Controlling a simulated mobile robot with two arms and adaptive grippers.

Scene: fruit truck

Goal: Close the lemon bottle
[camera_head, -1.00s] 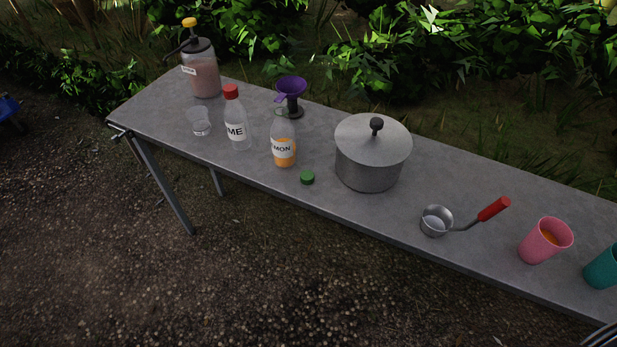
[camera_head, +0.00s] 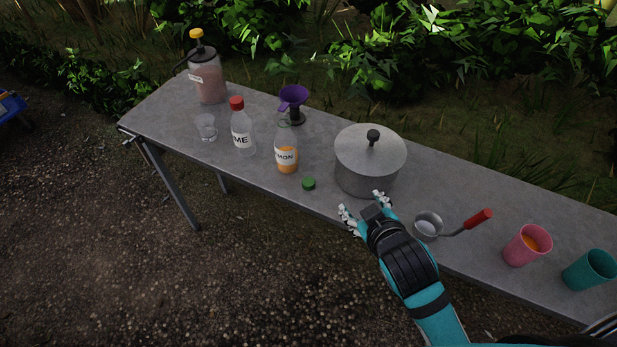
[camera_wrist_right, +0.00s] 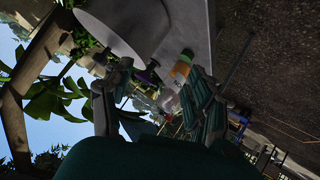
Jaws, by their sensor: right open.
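The lemon bottle (camera_head: 286,158) stands upright on the table, clear with an orange fill and a label reading "MON". No cap shows on its top. A green cap (camera_head: 308,183) lies on the table just right of the bottle's base, near the front edge. My right gripper (camera_head: 362,203) is open and empty at the table's front edge, in front of the pot and to the right of the cap. In the right wrist view the gripper (camera_wrist_right: 158,90) also has its fingers apart, with the bottle (camera_wrist_right: 181,69) beyond them. My left gripper is not in view.
A lidded metal pot (camera_head: 368,165) stands right of the cap. A red-capped bottle (camera_head: 242,130), a purple funnel (camera_head: 293,97), a small glass (camera_head: 206,128) and a dispenser (camera_head: 207,80) stand around the lemon bottle. A red-handled ladle (camera_head: 429,226) and cups (camera_head: 526,246) are at right.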

